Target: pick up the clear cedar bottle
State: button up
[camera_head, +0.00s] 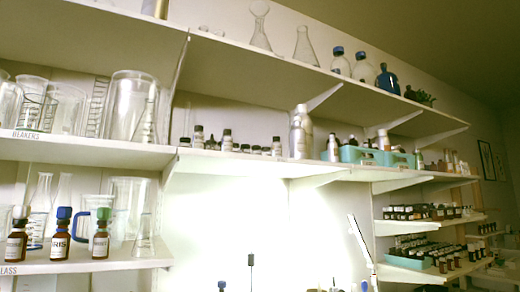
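Three small bottles stand in a row at the front of the lower left shelf. I cannot make out a cedar label on any bottle, and none of these three looks clear. My gripper is not in view.
Beakers and flasks (132,105) crowd the left shelves. Small bottles (228,140) and a silver bottle (300,133) stand on the middle shelf, near a teal tray (362,156). Several dark bottles fill the right shelves (425,278). A blue bottle (387,79) stands up high.

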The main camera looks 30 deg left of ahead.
aim_at(276, 146)
jog(key=u, duration=1.1)
jog(key=i, duration=0.1)
jog(key=u, duration=0.1)
